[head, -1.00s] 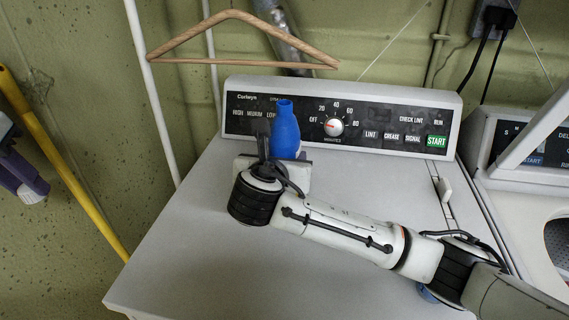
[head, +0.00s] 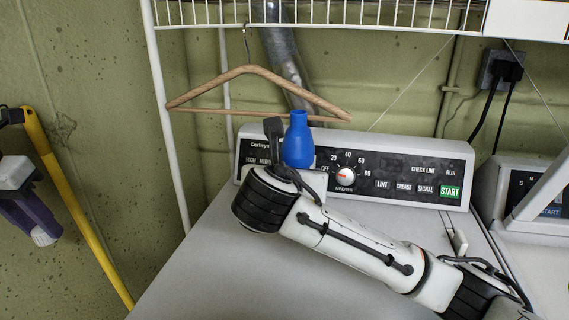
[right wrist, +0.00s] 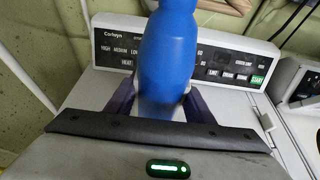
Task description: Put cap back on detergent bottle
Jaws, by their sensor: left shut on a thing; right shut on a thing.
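The blue detergent bottle (head: 298,143) is upright in front of the dryer's control panel, its narrow neck without a cap. My right gripper (right wrist: 160,106) is shut on the bottle's body; its dark purple fingers show on both sides in the right wrist view, where the bottle (right wrist: 167,60) fills the middle and its top is cut off. In the head view my right wrist hides the bottle's lower part. My left gripper (head: 38,226), with purple fingers, is at the far left edge, well apart from the bottle. It is shut on a small whitish ribbed cap (head: 44,237).
The grey dryer top (head: 215,270) is clear, with its control panel (head: 410,178) behind. A wooden hanger (head: 250,72) hangs from a white wire shelf (head: 330,14) above the bottle. A yellow pole (head: 75,205) leans at left. A second machine (head: 535,215) stands at right.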

